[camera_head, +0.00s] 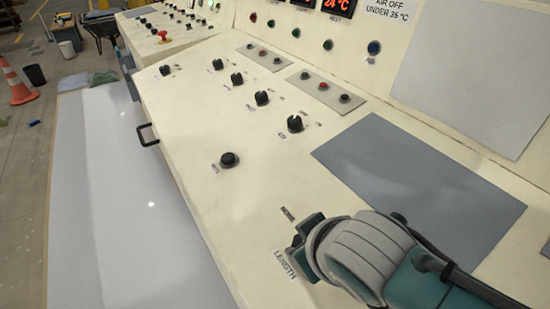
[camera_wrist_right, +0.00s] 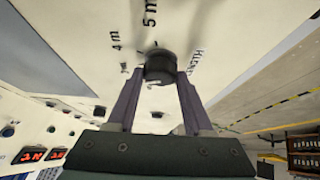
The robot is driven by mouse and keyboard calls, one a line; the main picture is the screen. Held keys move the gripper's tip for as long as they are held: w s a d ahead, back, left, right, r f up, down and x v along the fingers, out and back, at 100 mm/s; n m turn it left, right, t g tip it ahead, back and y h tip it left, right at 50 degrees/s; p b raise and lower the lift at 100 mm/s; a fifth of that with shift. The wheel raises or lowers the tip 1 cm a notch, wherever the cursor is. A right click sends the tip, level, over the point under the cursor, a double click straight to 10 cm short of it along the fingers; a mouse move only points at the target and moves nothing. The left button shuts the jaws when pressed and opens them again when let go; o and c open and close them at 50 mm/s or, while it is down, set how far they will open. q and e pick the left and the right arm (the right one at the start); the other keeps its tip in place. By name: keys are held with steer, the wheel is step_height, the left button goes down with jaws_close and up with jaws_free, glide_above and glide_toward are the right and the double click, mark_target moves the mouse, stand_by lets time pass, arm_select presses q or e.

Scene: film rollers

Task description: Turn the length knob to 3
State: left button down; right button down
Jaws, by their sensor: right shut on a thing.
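The length knob (camera_wrist_right: 160,67) is a round black knob on the cream panel, seen in the right wrist view. Scale marks reading "4 m" and "5 m" stand around it, and the word LENGTH (camera_wrist_right: 196,61) is beside it. My right gripper (camera_head: 302,238) is at the knob in the head view, next to the LENGTH label (camera_head: 285,264). Its two fingers are on either side of the knob and shut on it. In the head view the gripper mostly hides the knob. I cannot make out which mark the knob points to. My left gripper is not in view.
A black knob (camera_head: 229,160) and several pointer knobs are farther up the sloping console. A grey plate (camera_head: 420,185) lies right of them. A black handle (camera_head: 148,135) sticks out at the console's left edge. An orange cone (camera_head: 15,83) stands on the floor at far left.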

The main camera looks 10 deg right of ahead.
stand_by(0.4)
steer(key=c, duration=0.7)
jaws_free()
steer(key=o, duration=0.4)
steer(key=shift+s+r, duration=0.15)
steer(key=shift+r, duration=0.15)
steer(key=p+v, duration=0.4)
steer(key=v, duration=0.5)
steer(key=shift+s, duration=0.15)
